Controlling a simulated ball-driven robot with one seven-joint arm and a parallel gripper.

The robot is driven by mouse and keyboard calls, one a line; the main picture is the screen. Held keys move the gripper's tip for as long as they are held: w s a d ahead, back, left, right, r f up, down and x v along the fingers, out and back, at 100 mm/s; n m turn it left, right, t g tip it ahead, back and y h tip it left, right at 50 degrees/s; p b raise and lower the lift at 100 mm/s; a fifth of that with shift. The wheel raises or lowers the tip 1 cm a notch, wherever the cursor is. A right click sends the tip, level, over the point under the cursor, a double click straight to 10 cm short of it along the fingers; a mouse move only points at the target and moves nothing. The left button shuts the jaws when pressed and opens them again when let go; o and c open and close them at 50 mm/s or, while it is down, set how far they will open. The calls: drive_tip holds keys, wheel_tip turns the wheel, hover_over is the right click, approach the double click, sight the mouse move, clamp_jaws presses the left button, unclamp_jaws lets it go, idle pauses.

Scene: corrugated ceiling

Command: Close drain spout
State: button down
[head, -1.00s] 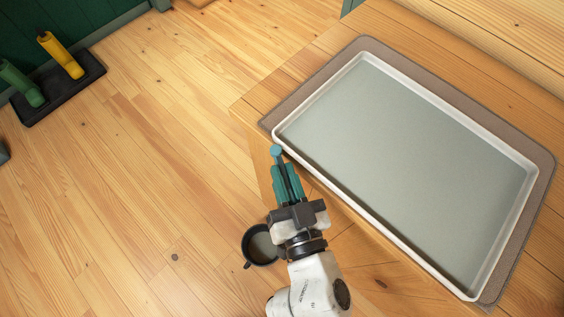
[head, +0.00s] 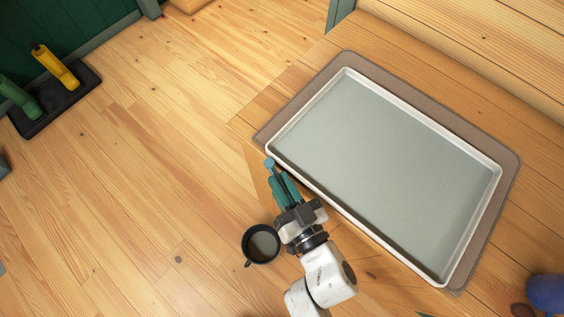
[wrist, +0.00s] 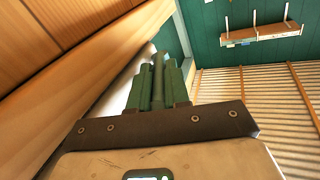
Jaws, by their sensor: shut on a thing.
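A large pale tray (head: 385,165) with a white rim sits on a brown mat at the edge of a wooden platform. A teal drain spout (head: 269,163) with a rounded end stands at the tray's left corner side, just outside the rim. My gripper (head: 279,187) has teal fingers closed on either side of this slim spout piece. In the wrist view, the spout bar (wrist: 158,78) shows between the two green fingers of my gripper (wrist: 160,85). The fingers hide much of the spout, so I cannot tell whether its opening is closed.
A dark cup-like bucket (head: 247,245) stands on the floor just left of my wrist. A blue object (head: 546,292) is at lower right.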

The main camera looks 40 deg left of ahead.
drive_tip(key=shift+f, duration=0.1)
drive_tip(key=c, duration=1.1)
unclamp_jaws()
drive_tip(key=b, duration=0.2)
drive_tip(key=shift+f+t+b, duration=0.25)
drive_tip(key=shift+t+b, duration=0.05)
drive_tip(key=shift+b, duration=0.1)
